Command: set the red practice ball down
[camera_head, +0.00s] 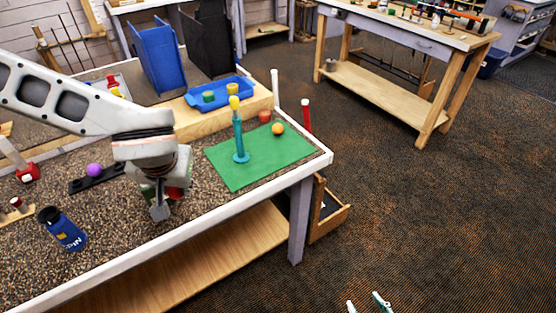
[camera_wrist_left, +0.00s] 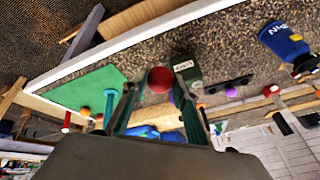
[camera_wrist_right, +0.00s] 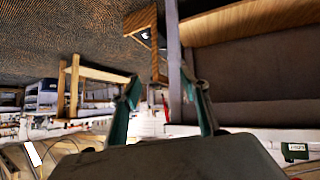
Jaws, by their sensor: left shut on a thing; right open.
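The red practice ball (camera_wrist_left: 160,79) sits between the fingers of my left gripper (camera_wrist_left: 157,88) in the left wrist view. In the head view my left gripper (camera_head: 165,205) hangs over the speckled bench top, and a bit of red (camera_head: 175,192) shows at it. A dark green labelled box (camera_wrist_left: 187,68) is close beyond the ball; I cannot tell whether they touch. My right gripper (camera_head: 366,304) is open and empty at the bottom edge of the head view, away from the bench, and its spread fingers show in the right wrist view (camera_wrist_right: 165,92).
A green mat (camera_head: 225,170) carries a teal stand (camera_head: 239,140) topped with yellow and an orange ball (camera_head: 278,129). A purple ball (camera_head: 94,170) rests on a black strip. A blue tray (camera_head: 220,95) is behind.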

